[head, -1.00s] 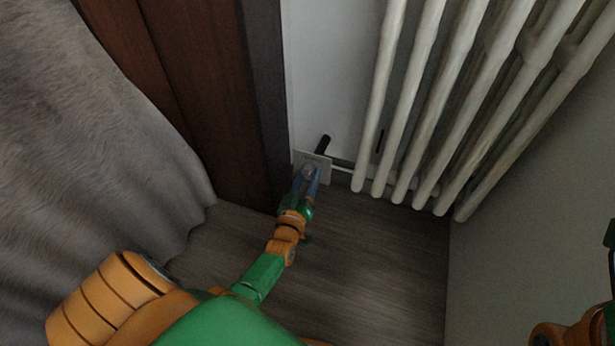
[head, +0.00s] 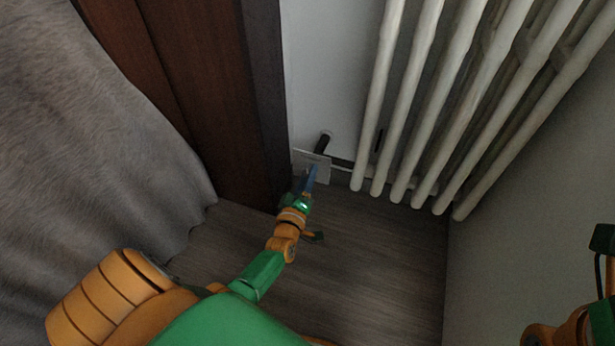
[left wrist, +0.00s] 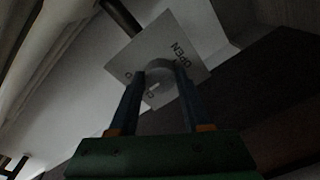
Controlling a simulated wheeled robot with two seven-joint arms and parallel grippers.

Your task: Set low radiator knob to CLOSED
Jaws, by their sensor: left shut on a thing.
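The low radiator knob (left wrist: 160,75) is a round grey knob in the left wrist view, on a light square plate (left wrist: 193,45). "OPEN" is printed at the plate's right side; lettering starting with "C" at its lower left is partly covered. A small white mark shows on the knob. My left gripper (left wrist: 159,88) has one blue finger on each side of the knob and is shut on it. In the head view my left gripper (head: 311,176) reaches the plate (head: 301,160) low on the wall, and its fingers hide the knob.
The white radiator (head: 430,95) stands right of the plate, and a dark pipe (head: 323,142) sits just above it. Dark wooden furniture (head: 215,100) and a grey curtain (head: 90,130) are close on the left. The floor (head: 370,270) below the radiator is clear.

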